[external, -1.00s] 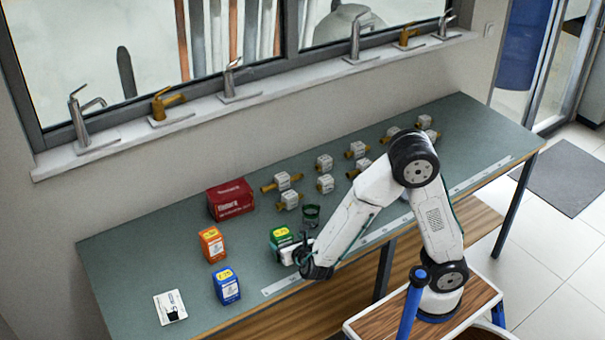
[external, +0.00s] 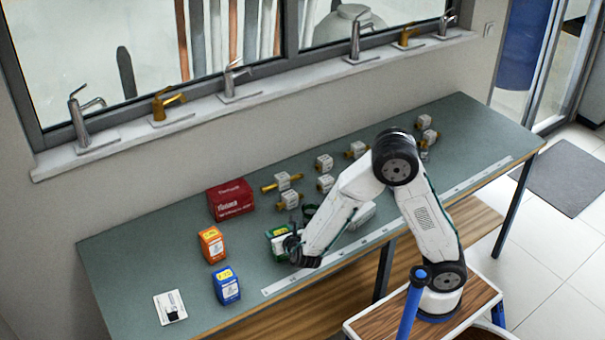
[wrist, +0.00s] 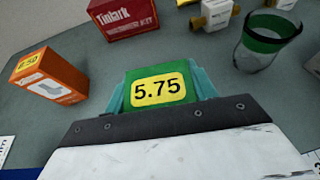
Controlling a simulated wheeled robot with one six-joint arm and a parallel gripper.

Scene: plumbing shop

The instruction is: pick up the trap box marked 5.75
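The trap box marked 5.75 (wrist: 158,90) is green with a yellow label on its top. In the wrist view it sits between the two teal fingers of my gripper (wrist: 160,92), one close along each side. I see no clear gap, but cannot tell whether the fingers press on it. In the external view the green box (external: 277,238) is at the table's near side, partly hidden by my gripper (external: 290,245), which is low over it. I cannot see the box clear of the table.
An orange box (external: 212,245) and a blue box (external: 227,286) stand to the left on the green table (external: 150,250). A red box (external: 231,200) is behind. A green-banded glass cup (wrist: 266,42) stands close by on the right. Several brass-ended white valves (external: 283,181) lie farther right.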

